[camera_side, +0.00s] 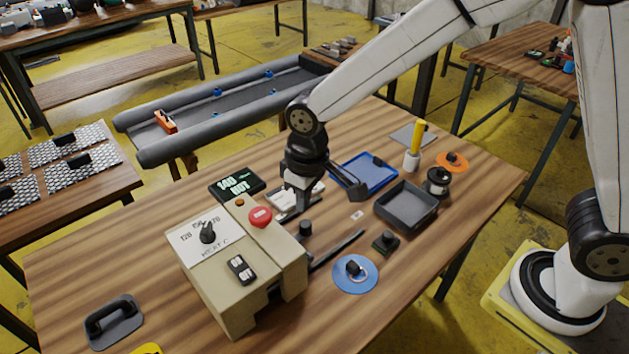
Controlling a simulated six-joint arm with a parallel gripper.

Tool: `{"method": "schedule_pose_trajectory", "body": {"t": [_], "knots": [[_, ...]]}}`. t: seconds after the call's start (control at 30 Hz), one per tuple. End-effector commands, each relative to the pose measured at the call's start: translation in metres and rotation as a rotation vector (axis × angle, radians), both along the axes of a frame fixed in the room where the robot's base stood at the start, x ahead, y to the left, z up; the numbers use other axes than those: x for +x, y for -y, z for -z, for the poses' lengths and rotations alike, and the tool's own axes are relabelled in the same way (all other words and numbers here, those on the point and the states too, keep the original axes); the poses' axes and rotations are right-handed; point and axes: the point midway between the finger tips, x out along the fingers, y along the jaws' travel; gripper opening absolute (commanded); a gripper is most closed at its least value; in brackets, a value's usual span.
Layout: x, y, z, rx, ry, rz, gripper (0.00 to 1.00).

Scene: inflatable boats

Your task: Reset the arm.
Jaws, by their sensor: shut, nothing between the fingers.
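My gripper (300,200) points down over the wooden table, just behind and right of the beige control box (245,280). It is shut with nothing seen in it. Small flat items lie under and around its tips, and I cannot tell whether it touches them. My white arm reaches in from the upper right. The control box has a red button (260,217), a dark knob (207,232), a rocker switch (241,268) and a display with green digits (237,184).
Right of my gripper are a blue tray (350,182), a grey tray (433,217), a yellow stick (418,138) in a white holder, a spool (438,181) and a blue disc (345,284). A dark handle (113,322) lies front left. A grey inflatable boat (150,150) stands behind. The table's front right is clear.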

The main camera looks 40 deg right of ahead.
Motion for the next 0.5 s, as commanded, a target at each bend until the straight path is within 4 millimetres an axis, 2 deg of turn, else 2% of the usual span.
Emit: {"method": "schedule_pose_trajectory", "body": {"t": [0.03,0.2,0.4,0.5], "knots": [[-0.005,0.02,-0.001,0.004,0.012,0.034,0.0],[-0.028,0.076,0.0,0.014,0.052,0.129,0.0],[-0.066,0.13,0.004,0.019,0.102,0.237,0.0],[-0.083,0.148,0.007,0.019,0.121,0.278,0.0]]}}
